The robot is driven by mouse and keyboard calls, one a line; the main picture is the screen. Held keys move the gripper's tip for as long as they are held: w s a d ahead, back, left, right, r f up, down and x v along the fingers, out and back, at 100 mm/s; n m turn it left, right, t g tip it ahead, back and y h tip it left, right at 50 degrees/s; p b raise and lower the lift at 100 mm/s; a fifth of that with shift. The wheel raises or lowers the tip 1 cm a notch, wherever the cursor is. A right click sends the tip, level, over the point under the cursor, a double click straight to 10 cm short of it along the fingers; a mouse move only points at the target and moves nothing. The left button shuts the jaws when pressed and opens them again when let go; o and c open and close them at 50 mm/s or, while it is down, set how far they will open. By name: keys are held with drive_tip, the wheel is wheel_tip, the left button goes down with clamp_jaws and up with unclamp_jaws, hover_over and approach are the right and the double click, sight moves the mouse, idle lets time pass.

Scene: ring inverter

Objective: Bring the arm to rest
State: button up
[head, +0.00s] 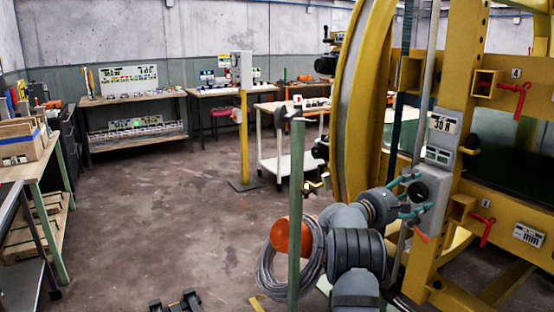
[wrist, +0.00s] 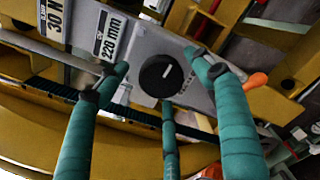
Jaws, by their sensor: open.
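My gripper (head: 411,194) is in front of a grey control box (head: 432,190) on the yellow ring machine in the head view. In the wrist view my gripper (wrist: 159,76) has its teal fingers spread apart. A round black knob (wrist: 160,76) on the grey box shows between the fingertips, and nothing is held. I cannot tell whether any fingertip touches the box. My grey arm reaches up to the box from the bottom of the head view.
The yellow ring (head: 358,100) and its frame fill the right side. Red clamp handles (head: 514,97) stick out there. A green post (head: 296,215) and coiled cable (head: 268,270) stand close left of my arm. Open floor (head: 150,210) lies left, with workbenches (head: 135,98) beyond.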

drive_tip(key=n+p, duration=0.1)
drive_tip(key=p, duration=0.1)
drive_tip(key=n+p, duration=0.1)
drive_tip(key=shift+r+n+p, duration=0.3)
drive_tip(key=shift+p, duration=0.1)
drive_tip(key=v, duration=0.1)
drive_tip(key=b+v, duration=0.1)
drive_tip(key=v, duration=0.2)
drive_tip(key=shift+f, duration=0.35)
drive_tip(key=shift+a, duration=0.1)
drive_tip(key=shift+a, duration=0.1)
